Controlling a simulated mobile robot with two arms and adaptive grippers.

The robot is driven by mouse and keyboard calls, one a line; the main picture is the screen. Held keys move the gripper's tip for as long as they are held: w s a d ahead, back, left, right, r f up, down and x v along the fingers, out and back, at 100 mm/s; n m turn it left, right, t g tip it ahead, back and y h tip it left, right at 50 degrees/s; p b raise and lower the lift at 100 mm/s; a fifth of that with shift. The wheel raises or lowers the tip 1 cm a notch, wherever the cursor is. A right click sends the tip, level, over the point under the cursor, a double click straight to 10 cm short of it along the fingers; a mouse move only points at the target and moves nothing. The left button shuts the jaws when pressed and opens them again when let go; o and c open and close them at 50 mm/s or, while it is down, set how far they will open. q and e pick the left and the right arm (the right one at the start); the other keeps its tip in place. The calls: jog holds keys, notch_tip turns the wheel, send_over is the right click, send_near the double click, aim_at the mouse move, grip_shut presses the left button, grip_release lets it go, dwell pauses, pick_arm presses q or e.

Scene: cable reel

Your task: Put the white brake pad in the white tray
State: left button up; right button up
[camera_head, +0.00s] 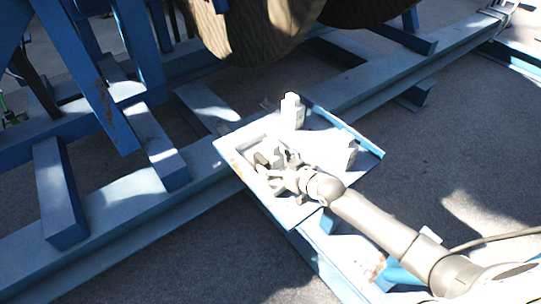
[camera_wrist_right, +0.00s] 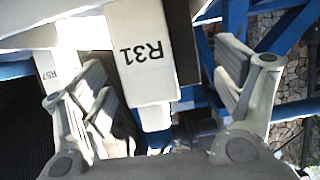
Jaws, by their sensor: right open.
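Several white blocks stand on a pale tray-like platform (camera_head: 232,152) with blue edges. One upright block (camera_head: 291,112) is at its back, one (camera_head: 345,151) at its right, and a greyer one (camera_head: 267,152) is by my right gripper (camera_head: 274,174). I cannot tell which of them is the brake pad. The right gripper is open. The fingers partly hide the nearest block in the head view. My left gripper is out of view.
A second marked white block (camera_wrist_right: 46,68) stands at the left in the wrist view. Blue steel beams (camera_head: 110,207) surround the platform, and a large wooden reel (camera_head: 245,30) stands behind it. The grey floor at the right (camera_head: 450,150) is mostly clear.

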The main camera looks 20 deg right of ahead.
jog(key=p+v, duration=0.5)
jog(key=v, duration=0.2)
jog(key=shift+s+r+p, duration=0.2)
jog(key=shift+s+p, duration=0.1)
